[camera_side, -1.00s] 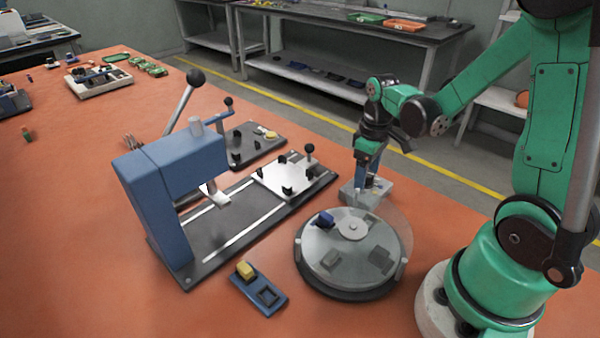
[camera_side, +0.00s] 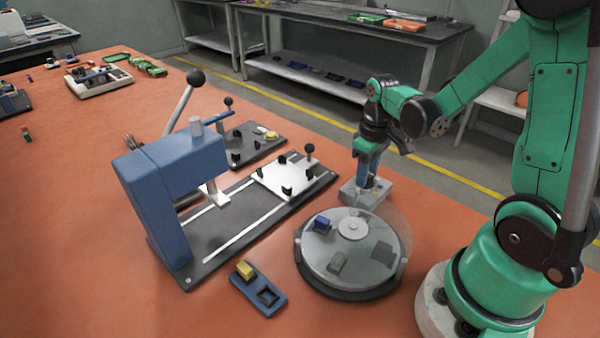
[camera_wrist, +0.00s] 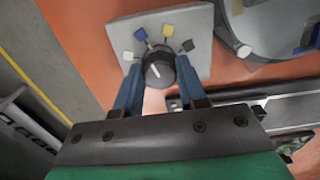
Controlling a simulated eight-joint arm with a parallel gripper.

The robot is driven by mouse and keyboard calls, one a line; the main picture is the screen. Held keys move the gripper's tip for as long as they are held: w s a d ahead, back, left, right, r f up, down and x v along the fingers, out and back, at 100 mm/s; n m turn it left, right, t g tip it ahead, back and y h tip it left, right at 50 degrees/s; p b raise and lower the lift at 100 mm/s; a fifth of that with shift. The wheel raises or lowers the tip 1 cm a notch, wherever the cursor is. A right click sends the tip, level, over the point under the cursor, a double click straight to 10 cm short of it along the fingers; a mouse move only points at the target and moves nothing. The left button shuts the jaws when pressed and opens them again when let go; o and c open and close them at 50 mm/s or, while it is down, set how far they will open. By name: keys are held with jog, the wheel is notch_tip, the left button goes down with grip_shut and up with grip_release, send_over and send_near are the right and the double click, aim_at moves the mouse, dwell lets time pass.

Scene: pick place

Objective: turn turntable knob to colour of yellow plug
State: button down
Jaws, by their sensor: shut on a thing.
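A grey knob panel (camera_wrist: 200,20) carries a dark round knob (camera_wrist: 158,70) with a white pointer line. White, blue, yellow and black markers sit around the knob; the yellow marker (camera_wrist: 168,30) is at its upper right. The pointer is tilted up-left, roughly between the white and blue markers. My gripper (camera_wrist: 158,66) is shut on the knob, one blue finger on each side. In the side view my gripper (camera_side: 366,178) hides the knob. The yellow plug (camera_side: 245,269) sits in one socket of a blue holder (camera_side: 254,290). The turntable (camera_side: 350,285) stands in front of the panel.
A blue plug (camera_side: 322,225) and grey blocks (camera_side: 383,254) are on the turntable under a clear, partial cover. A blue lever press (camera_side: 160,210) stands to the left, with a white plate (camera_side: 290,172) on its rail. The orange table is clear at the front left.

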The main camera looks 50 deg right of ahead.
jog(key=m, duration=0.3)
jog(key=shift+m, duration=2.2)
jog(key=c, duration=0.5)
grip_release()
jog(key=shift+r, duration=0.1)
jog(key=shift+r, duration=2.7)
